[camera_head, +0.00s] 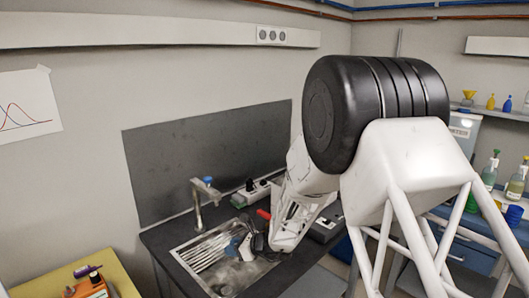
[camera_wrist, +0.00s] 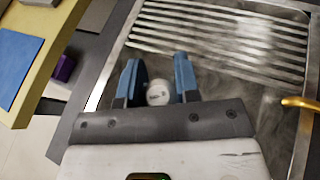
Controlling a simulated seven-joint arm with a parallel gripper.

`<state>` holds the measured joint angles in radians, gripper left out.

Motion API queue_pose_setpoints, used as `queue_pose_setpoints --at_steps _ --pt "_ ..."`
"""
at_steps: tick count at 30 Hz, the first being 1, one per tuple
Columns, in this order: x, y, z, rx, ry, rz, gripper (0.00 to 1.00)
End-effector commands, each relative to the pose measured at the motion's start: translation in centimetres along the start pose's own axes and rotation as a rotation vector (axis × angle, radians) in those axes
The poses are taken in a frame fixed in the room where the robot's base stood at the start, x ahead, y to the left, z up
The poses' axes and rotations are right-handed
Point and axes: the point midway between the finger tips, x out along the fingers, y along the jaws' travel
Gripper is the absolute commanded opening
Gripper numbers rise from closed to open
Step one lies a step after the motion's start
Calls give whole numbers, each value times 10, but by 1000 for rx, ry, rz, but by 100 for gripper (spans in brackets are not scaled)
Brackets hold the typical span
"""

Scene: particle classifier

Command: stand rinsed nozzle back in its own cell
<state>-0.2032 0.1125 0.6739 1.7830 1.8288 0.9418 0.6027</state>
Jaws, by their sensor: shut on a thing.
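My gripper (camera_wrist: 158,75) has two blue fingers and is shut on a small pale round thing, which I take to be the nozzle (camera_wrist: 158,94). Only its whitish round end shows between the fingers; the rest is hidden. In the head view my gripper (camera_head: 246,246) is low over the metal sink (camera_head: 222,275), and the nozzle cannot be made out there. In the wrist view the sink's ribbed drainboard (camera_wrist: 215,38) lies beyond the fingers. I cannot identify the nozzle's own cell in either view.
A tap (camera_head: 197,207) with a blue top stands behind the sink. The wrist view shows a purple thing (camera_wrist: 66,68) and a blue sheet (camera_wrist: 16,62) at the left.

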Motion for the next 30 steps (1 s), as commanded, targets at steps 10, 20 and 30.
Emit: queue_pose_setpoints --at_steps 10,20,30 --pt "-24 -36 10 46 -1 -117 3" --pt "-47 -66 20 91 -2 -226 3" --pt "-73 -93 28 138 -1 -339 3"
